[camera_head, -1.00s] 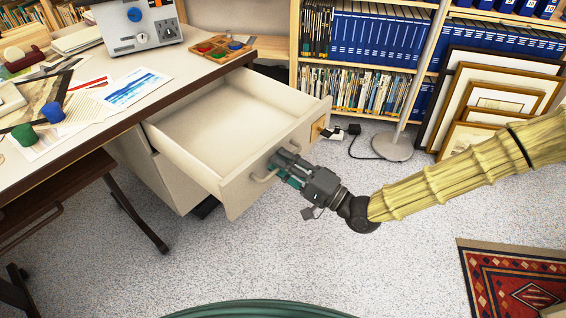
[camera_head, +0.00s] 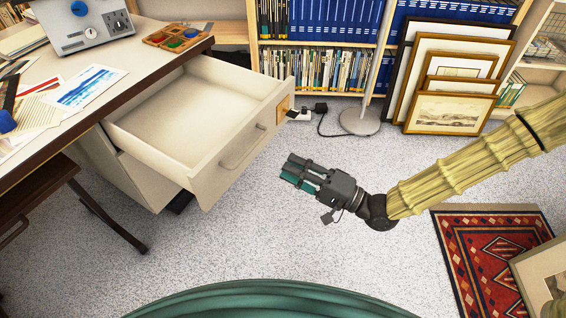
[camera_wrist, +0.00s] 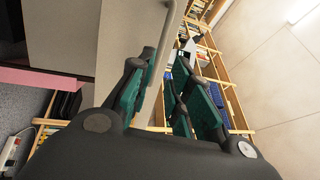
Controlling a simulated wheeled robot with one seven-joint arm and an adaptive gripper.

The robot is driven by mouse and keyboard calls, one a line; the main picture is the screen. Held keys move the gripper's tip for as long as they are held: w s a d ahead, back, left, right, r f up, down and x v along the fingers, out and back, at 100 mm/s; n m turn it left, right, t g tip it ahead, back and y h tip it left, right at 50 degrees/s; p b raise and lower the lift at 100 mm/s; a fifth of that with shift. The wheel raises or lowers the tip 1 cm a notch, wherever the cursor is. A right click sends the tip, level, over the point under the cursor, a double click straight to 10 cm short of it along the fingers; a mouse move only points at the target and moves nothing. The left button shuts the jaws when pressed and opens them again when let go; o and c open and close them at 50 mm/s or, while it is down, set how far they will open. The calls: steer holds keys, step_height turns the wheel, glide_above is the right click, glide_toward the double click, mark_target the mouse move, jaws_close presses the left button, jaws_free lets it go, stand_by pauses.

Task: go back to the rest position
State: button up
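My gripper (camera_head: 290,171) hangs over the carpet to the right of the desk drawer (camera_head: 190,171), with clear space between its fingertips and the drawer handle (camera_head: 243,147). The drawer is pulled well out and looks empty. In the wrist view, the green finger pads of my gripper (camera_wrist: 158,88) stand apart with nothing held between them. The handle (camera_wrist: 161,45) shows beyond the fingers there, against the pale drawer front.
The desk (camera_head: 110,50) with papers and a paint box (camera_head: 178,37) is at left. A bookcase (camera_head: 330,45), a lamp base (camera_head: 359,121) and leaning framed prints (camera_head: 447,112) stand behind. A red rug (camera_head: 480,245) and another frame lie right. Carpet around my gripper is clear.

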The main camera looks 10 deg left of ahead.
steer(key=shift+d+f, duration=0.1)
steer(key=shift+d, duration=0.05)
stand_by(0.4)
steer(key=s+d+f+h, duration=0.3)
steer(key=f+h, duration=0.1)
steer(key=f, duration=0.4)
steer(key=s+d+f+h, duration=0.3)
steer(key=f, duration=0.6)
steer(key=s+d+f+h, duration=0.2)
steer(key=d+f+h, duration=0.15)
steer(key=f, duration=0.45)
steer(key=s+d+f+n+g+h, duration=0.1)
steer(key=s+d+f+g+h, duration=0.2)
steer(key=s+d+f+h, duration=0.55)
steer(key=s+d+n+g, duration=0.15)
steer(key=s+d, duration=0.45)
steer(key=d, duration=0.6)
step_height(320, 180, up, 26)
steer(key=p, duration=2.6)
steer(key=shift+a+r+h, duration=0.15)
steer(key=shift+a+h, duration=0.15)
